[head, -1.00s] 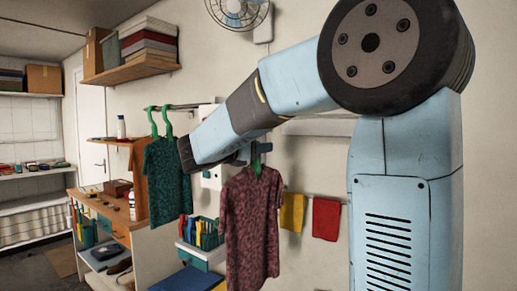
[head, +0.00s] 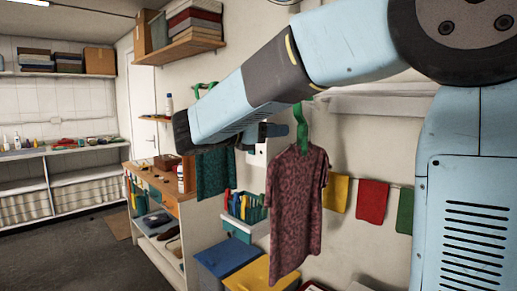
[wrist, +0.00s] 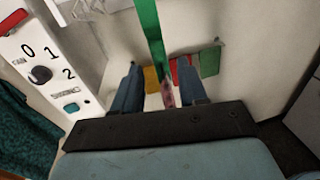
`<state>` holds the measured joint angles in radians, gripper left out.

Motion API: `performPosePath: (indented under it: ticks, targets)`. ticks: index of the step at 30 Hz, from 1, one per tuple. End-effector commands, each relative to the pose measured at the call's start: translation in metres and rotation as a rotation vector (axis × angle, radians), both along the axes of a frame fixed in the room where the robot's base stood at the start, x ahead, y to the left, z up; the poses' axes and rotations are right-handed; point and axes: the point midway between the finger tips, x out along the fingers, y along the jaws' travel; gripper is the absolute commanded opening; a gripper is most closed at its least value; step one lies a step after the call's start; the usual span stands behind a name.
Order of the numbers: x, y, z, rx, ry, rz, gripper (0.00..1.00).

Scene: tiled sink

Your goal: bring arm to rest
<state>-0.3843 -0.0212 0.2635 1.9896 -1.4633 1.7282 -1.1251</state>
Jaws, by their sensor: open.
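My gripper (head: 277,130) is at the end of my blue arm, just left of a green hanger (head: 303,125) bearing a dark red patterned shirt (head: 297,210). In the wrist view my gripper's (wrist: 160,88) two blue fingers stand apart, open. A green hanger strip (wrist: 150,35) runs down the picture between them, with a little of the shirt (wrist: 168,96) beyond. I cannot tell whether the fingers touch the hanger. What the hanger hangs from is hidden. My forearm partly covers a teal shirt (head: 214,172) on another green hanger (head: 205,88).
A white panel with a knob (wrist: 40,75) is close on the left in the wrist view. Yellow (head: 336,193), red (head: 371,201) and green cloths hang along the wall. Open floor (head: 80,265) is at left.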

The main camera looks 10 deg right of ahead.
Motion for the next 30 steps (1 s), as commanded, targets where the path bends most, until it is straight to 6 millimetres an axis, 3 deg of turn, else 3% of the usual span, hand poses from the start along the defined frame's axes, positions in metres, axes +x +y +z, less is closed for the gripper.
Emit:
performPosePath:
  ticks: [5, 9, 13, 21, 30]
  targets:
    - [-0.032, -0.049, -0.025, 0.231, -0.058, -0.079, 0.42]
    - [-0.070, -0.088, -0.058, 0.506, -0.157, -0.185, 0.42]
    - [-0.107, -0.111, -0.091, 0.764, -0.280, -0.309, 0.42]
    - [-0.175, -0.120, -0.148, 1.294, -0.617, -0.629, 0.42]
    - [-0.216, -0.101, -0.180, 1.788, -1.032, -1.025, 0.42]
